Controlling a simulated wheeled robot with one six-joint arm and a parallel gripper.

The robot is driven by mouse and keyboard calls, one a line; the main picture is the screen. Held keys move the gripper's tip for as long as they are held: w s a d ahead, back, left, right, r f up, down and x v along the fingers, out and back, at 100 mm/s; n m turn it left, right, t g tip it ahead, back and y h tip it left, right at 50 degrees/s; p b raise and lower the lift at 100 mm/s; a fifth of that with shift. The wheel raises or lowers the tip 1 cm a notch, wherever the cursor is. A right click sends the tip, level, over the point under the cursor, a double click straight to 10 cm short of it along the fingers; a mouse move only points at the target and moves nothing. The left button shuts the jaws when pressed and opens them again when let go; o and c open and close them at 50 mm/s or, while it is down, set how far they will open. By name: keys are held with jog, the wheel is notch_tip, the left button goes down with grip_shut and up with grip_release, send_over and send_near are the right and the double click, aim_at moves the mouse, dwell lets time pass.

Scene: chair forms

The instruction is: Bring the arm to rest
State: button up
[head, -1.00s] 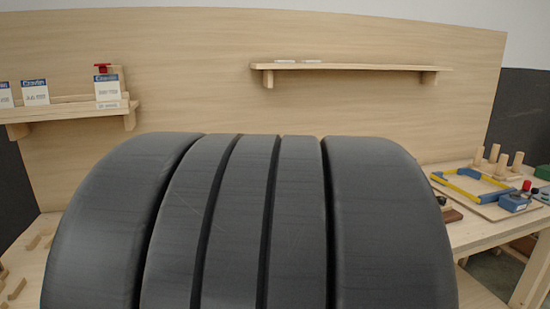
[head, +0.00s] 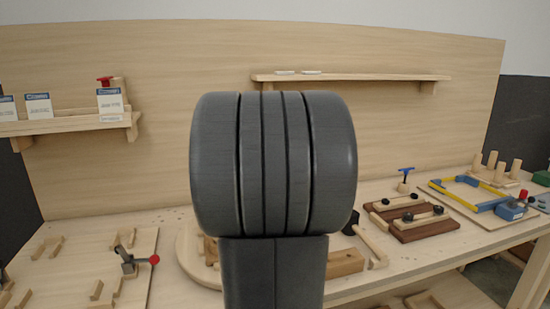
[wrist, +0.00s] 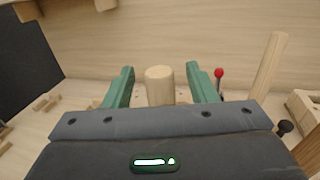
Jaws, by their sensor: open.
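My gripper (wrist: 160,75) shows in the wrist view with its two green fingers spread apart. A round wooden post (wrist: 160,86) appears between the fingers in the picture, with a gap on each side; I cannot tell how far beyond them it stands. In the head view my dark grey arm link fills the middle and hides part of the bench. The gripper itself is hidden in the head view.
A workbench (head: 175,205) runs along a wooden back panel. A red-knobbed clamp (head: 128,261) is at left. Dark wooden blocks (head: 425,228) and a blue-yellow frame (head: 468,196) are at right. A shelf (head: 350,77) and a card shelf (head: 70,125) hang above.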

notch_tip(320, 180, up, 4)
jog(key=shift+f+p, duration=0.25)
jog(key=shift+p, duration=0.7)
jog(key=shift+f, duration=0.1)
